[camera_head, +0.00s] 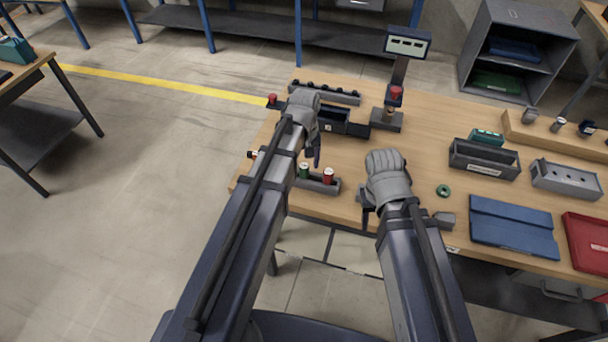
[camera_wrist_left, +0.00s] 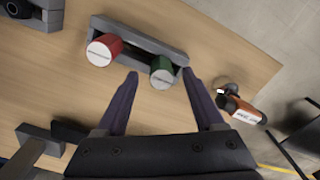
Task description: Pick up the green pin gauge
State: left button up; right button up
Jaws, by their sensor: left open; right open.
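The green pin gauge (camera_head: 304,170) stands in a small grey holder (camera_head: 333,188) near the table's front left edge. In the left wrist view the green pin gauge (camera_wrist_left: 161,77) shows its labelled end, with the holder (camera_wrist_left: 140,38) behind it. A red pin gauge (camera_head: 328,175) stands beside it in the same holder and also shows in the left wrist view (camera_wrist_left: 103,50). My left gripper (camera_head: 313,155) is open just above the holder. In the wrist view its fingertips (camera_wrist_left: 162,76) appear either side of the green gauge; contact cannot be told. My right gripper (camera_head: 366,210) is open and empty at the front edge.
An orange and black object (camera_wrist_left: 241,109) lies right of the holder in the wrist view. A green ring (camera_head: 443,190) and a blue tray (camera_head: 512,228) lie to the right.

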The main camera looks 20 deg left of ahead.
aim_at(304, 165)
pick_arm(q)
notch_tip(304, 165, down, 3)
jog(key=shift+a+f+b, duration=0.1)
jog(key=shift+b, duration=1)
pick_arm(e)
notch_tip(304, 165, down, 3)
jog(key=shift+r, duration=0.1)
pick_arm(q)
grip_shut()
